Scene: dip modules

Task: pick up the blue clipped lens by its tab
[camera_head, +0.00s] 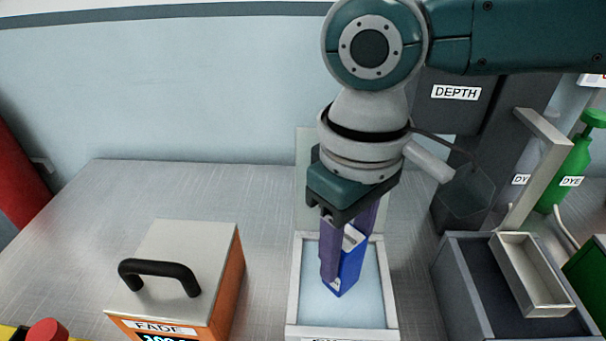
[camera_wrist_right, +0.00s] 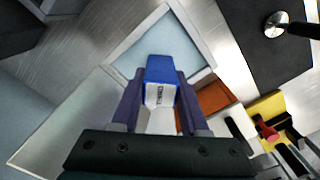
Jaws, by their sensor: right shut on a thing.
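The blue clipped lens (camera_head: 348,262) is in the middle of the head view, over the white-rimmed tray (camera_head: 292,300) with a pale blue floor. My right gripper (camera_head: 340,245) comes down from above with its purple fingers shut on the lens. In the right wrist view the lens (camera_wrist_right: 165,72) shows a blue end and a white part with small lettering, between the two purple fingers (camera_wrist_right: 158,108). I cannot tell whether the lens touches the tray floor. My left gripper is in neither view.
An orange box (camera_head: 185,270) labelled FADE with a black handle stands left of the tray. A grey bin (camera_head: 460,290) holding a pale open box (camera_head: 535,275) stands at the right.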

